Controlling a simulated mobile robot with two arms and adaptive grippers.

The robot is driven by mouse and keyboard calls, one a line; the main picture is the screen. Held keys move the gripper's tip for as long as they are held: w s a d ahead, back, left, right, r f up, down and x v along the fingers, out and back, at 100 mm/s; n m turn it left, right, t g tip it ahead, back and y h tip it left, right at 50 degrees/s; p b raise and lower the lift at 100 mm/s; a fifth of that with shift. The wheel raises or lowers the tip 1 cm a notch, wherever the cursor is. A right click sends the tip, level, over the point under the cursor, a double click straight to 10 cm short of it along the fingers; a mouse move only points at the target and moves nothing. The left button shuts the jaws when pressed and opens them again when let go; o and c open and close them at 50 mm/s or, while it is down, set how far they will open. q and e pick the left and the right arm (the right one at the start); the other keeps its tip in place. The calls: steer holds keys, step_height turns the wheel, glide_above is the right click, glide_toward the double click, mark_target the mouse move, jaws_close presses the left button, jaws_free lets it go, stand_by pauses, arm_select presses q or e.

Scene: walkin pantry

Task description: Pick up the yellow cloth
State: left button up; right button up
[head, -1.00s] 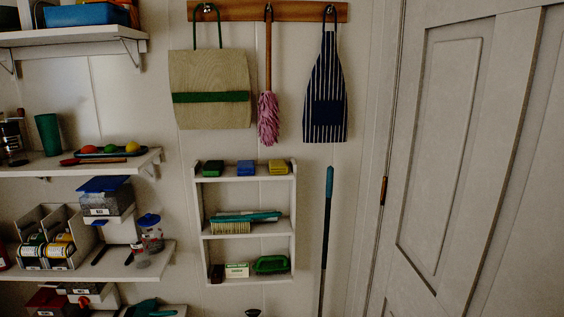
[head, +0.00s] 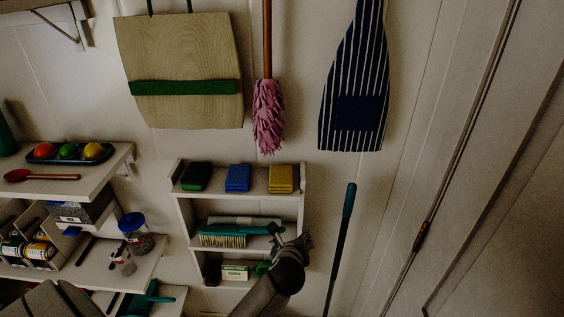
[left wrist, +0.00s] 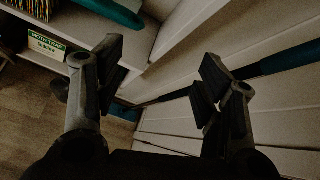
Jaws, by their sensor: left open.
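The yellow cloth (head: 281,179) lies folded at the right end of the top shelf of the small white wall rack (head: 245,207). A blue cloth and a dark green cloth lie to its left. My left gripper (head: 290,243) is in front of the rack's lower right part, below the yellow cloth in the picture and apart from it. In the left wrist view my left gripper (left wrist: 160,74) has its fingers wide apart with nothing between them. The yellow cloth does not show in that view. My right gripper is in neither current view.
A blue cloth (head: 237,178) and a green cloth (head: 195,177) share the shelf. A brush (head: 222,237) and a small box (head: 235,272) sit lower. A teal-handled pole (head: 341,235) stands right of the rack. A pink duster (head: 268,115) and striped apron (head: 356,90) hang above.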

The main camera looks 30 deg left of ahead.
mark_target(281, 179)
arm_select(q)
step_height(281, 179, up, 18)
steer(key=s+a+m+t+y+p, duration=0.1)
steer(key=s+a+m+y+p, duration=0.1)
steer(key=a+m+p, duration=0.1)
steer(key=x, duration=0.5)
steer(key=shift+w+d+r, duration=0.1)
steer(key=shift+w+r, duration=0.05)
steer(key=shift+r, duration=0.1)
steer(key=shift+w+a+f+p, duration=0.2)
steer(key=shift+w+a+p, duration=0.1)
steer(key=shift+w+p, duration=0.2)
steer(key=shift+p+x, duration=0.7)
steer(key=shift+x, duration=1.6)
steer(key=shift+d, duration=0.1)
arm_select(e)
step_height(281, 179, up, 7)
steer(key=s, duration=0.1)
steer(key=shift+s+f, duration=0.15)
steer(key=shift+d, duration=0.1)
arm_select(q)
steer(key=c, duration=0.6)
arm_select(e)
steer(key=shift+d, duration=0.2)
